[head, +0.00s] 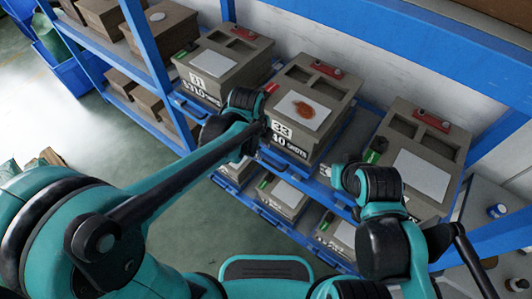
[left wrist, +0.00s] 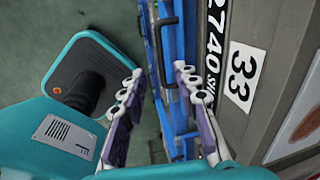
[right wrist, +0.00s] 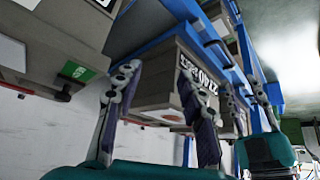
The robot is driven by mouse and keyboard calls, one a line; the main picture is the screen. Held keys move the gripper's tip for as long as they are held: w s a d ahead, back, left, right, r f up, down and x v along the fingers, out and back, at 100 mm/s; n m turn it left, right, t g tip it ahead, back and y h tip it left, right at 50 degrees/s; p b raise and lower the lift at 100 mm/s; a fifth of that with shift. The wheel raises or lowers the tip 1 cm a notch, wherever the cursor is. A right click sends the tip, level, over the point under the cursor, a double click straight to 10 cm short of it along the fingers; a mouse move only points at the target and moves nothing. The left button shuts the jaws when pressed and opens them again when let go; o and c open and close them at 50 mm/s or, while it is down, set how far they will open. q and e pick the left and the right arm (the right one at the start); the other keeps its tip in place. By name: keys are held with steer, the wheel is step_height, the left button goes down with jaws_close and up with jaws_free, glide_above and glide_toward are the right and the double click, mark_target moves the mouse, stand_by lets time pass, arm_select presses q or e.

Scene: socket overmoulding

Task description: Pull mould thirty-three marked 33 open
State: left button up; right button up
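Mould thirty-three (head: 330,88) is a grey-brown box on the blue rack's upper shelf, its front marked 33. Its top carries a white card with an orange-brown stain (head: 304,111). The 33 plate (left wrist: 243,76) shows upright-sideways in the left wrist view. My left gripper (left wrist: 160,98) is open and empty in front of the mould's face, with the blue shelf front and dark handles (left wrist: 167,22) beyond its fingers. My right gripper (right wrist: 160,100) is open and empty; a box front with inverted lettering (right wrist: 207,78) lies beyond its fingers. In the head view its fingertips are hidden behind my wrist.
Similar moulds stand left (head: 222,65) and right (head: 418,155) of it, with a green-marked item near the right one's front edge. Blue rack posts (head: 147,45) and a top beam (head: 400,45) frame the shelf. More boxes (head: 283,193) sit below.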

mark_target(267, 162)
arm_select(q)
steer(key=shift+m, duration=0.5)
steer(key=f+b, duration=0.1)
steer(key=f, duration=0.1)
steer(key=d+f+b, duration=0.1)
steer(key=f, duration=0.2)
steer(key=w+f+b, duration=0.1)
steer(key=f, duration=0.2)
steer(key=shift+w+d, duration=0.1)
steer(key=shift+d, duration=0.15)
jaws_close()
